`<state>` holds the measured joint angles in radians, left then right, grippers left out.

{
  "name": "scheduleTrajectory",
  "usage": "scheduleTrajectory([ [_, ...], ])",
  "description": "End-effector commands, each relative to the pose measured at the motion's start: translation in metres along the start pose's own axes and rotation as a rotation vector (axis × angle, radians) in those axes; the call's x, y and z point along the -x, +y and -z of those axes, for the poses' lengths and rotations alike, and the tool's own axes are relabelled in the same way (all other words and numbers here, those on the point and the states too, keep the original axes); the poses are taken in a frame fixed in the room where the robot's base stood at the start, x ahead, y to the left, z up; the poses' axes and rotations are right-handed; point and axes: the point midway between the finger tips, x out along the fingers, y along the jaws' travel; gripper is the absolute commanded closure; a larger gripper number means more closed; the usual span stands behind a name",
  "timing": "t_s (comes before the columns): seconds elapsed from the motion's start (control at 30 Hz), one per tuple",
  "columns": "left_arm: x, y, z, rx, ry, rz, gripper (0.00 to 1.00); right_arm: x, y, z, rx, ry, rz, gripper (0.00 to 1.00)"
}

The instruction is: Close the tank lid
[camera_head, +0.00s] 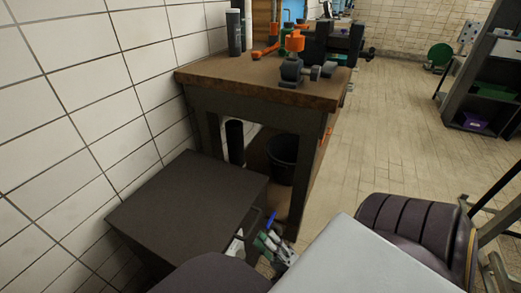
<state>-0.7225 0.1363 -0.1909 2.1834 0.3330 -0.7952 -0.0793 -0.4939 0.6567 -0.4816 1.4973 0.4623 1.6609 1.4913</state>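A dark grey box-like thing with a flat, level top (185,205) stands against the tiled wall at lower left. I cannot tell whether this top is the tank lid, and no open lid shows clearly. My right gripper (266,243) seems to be at the end of my pale arm at bottom centre, just right of the dark top's near corner. It is small and partly hidden, among white, green and blue parts, so its fingers are hard to tell apart. It appears apart from the dark top. My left gripper does not show.
A worn brown workbench (245,72) stands behind the dark box, holding dumbbells (303,72), orange items and a dark cylinder (234,32). A black bucket (283,158) is under it. A shelf unit (488,85) stands at right. The tiled floor (385,130) between is clear.

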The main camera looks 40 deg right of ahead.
Motion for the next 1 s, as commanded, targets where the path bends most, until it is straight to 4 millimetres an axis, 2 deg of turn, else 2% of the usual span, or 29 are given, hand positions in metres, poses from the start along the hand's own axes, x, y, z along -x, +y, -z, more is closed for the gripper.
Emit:
scheduleTrajectory([
  [0.2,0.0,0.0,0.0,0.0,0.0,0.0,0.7,0.026,0.001,-0.001,-0.001,0.001,-0.002,0.68],
  [0.4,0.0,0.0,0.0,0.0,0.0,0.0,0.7,0.042,0.001,-0.001,-0.001,0.0,-0.003,0.68],
  [0.6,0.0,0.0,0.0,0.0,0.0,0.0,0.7,0.049,0.0,-0.001,-0.001,0.0,-0.002,0.68],
  [1.0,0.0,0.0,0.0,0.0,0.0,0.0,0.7,0.05,0.0,-0.001,-0.001,0.0,-0.002,0.68],
])
